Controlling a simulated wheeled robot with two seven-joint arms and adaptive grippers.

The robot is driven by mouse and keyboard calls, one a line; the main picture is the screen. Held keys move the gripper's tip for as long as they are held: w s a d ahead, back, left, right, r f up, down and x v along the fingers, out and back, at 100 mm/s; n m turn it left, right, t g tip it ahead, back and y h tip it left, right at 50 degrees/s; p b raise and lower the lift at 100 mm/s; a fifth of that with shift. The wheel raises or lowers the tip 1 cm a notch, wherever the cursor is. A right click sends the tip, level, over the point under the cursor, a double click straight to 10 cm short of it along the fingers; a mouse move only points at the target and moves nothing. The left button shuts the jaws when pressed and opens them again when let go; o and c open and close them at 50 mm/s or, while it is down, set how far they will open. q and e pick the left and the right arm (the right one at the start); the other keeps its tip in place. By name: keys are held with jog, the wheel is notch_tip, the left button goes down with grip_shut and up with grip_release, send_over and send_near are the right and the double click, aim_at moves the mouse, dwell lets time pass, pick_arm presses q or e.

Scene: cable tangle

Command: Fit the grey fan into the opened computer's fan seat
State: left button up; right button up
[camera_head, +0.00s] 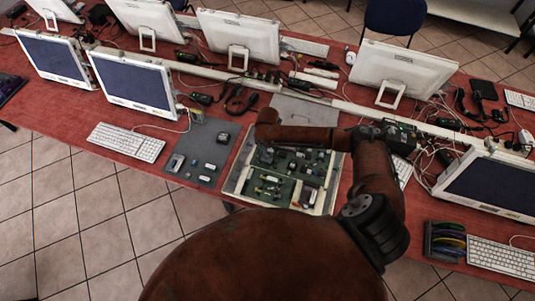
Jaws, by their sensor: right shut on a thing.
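The opened computer (230,189) is a pale, shallow case with a green board inside, lying flat near the table's front edge. My right arm reaches over it from the right. My right gripper (266,155) points down over the upper left part of the board, small and dark under the arm's end. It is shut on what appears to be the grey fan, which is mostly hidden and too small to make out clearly. I cannot tell the gap between it and the board. The fan seat cannot be told apart from the other parts. My left gripper is not in view.
A dark grey mat (203,179) with several small parts lies left of the case. Keyboards (126,142), monitors (139,84) and tangled cables stand around on the red table. A rack of coloured discs (446,241) is at the right. A grey panel (303,108) lies behind the case.

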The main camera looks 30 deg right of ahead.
jog(key=shift+f, duration=0.35)
dwell(0.7)
jog(key=shift+s+a+f, duration=0.1)
jog(key=shift+s+f, duration=0.15)
jog(key=shift+f, duration=0.15)
jog(key=o, duration=0.9)
jog(key=shift+c, duration=0.2)
jog(key=o, duration=0.4)
jog(key=shift+f, duration=0.15)
jog(key=shift+c, duration=0.2)
jog(key=shift+w, duration=0.1)
